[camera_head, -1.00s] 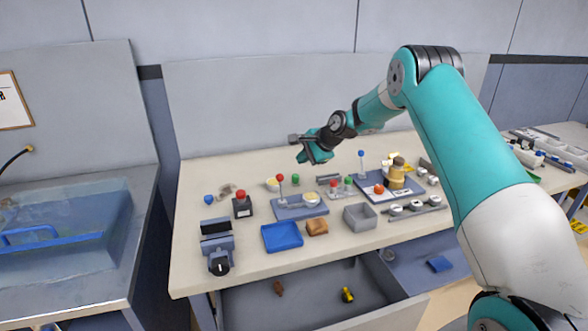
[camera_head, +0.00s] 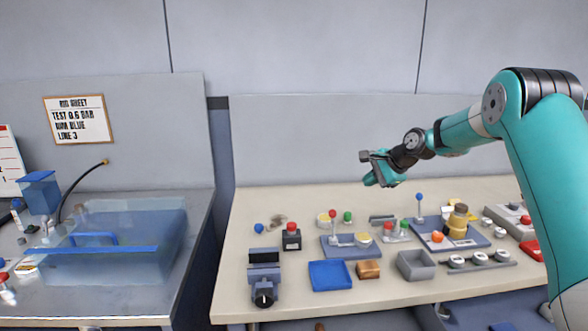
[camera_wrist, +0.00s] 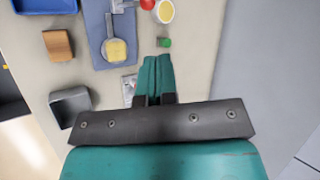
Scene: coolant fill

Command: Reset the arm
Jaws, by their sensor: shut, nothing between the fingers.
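My arm reaches in from the right in the head view, and my gripper (camera_head: 376,180) hangs in the air above the back part of the workbench (camera_head: 240,230). Its teal fingers are together with nothing between them. In the wrist view the closed fingers (camera_wrist: 152,75) point at the bench top, close in the picture to a green knob (camera_wrist: 164,43) and a blue plate (camera_wrist: 95,30) with a small lever press. The gripper looks clear of them all.
On the bench stand a blue tray (camera_head: 331,275), a wooden block (camera_head: 369,269), a grey bin (camera_head: 416,265), a vise (camera_head: 264,280) and a brass-coloured cylinder (camera_head: 457,220). At left is a clear tank (camera_head: 120,245) on a metal counter. A rig sheet (camera_head: 79,119) hangs on the wall.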

